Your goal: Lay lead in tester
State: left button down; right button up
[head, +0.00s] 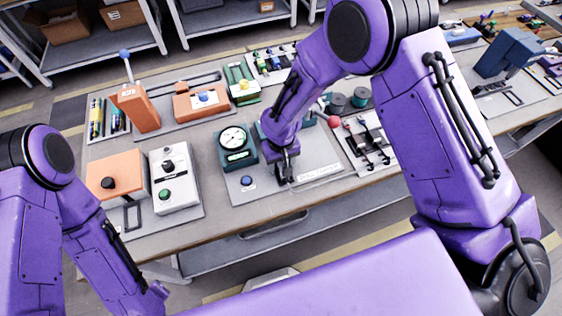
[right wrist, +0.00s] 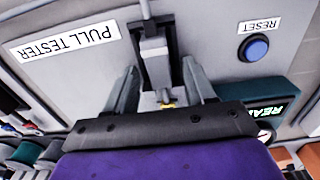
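The pull tester is a grey plate (head: 315,157) with a round dial gauge (head: 233,138) and green display at its left and a "PULL TESTER" label (head: 320,173). My right gripper (head: 285,172) is down over the plate, between the gauge and the label. In the right wrist view its two grey fingers (right wrist: 161,88) stand apart around a grey block (right wrist: 154,50) of the tester. A small yellow bit (right wrist: 168,103) shows between the fingers; I cannot tell whether it belongs to a lead. My left gripper is out of view.
A blue reset button (head: 247,181) is at the plate's front left. A rack of dark leads or tools (head: 368,142) lies to the right, near a red ball knob (head: 333,121). White and orange boxes (head: 174,177) stand at the left. The bench's front edge is close.

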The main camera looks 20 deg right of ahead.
notch_tip(320, 180, up, 11)
jog(key=b, duration=0.1)
jog(key=shift+f, duration=0.2)
jog(key=shift+c, duration=0.5)
dwell(0.8)
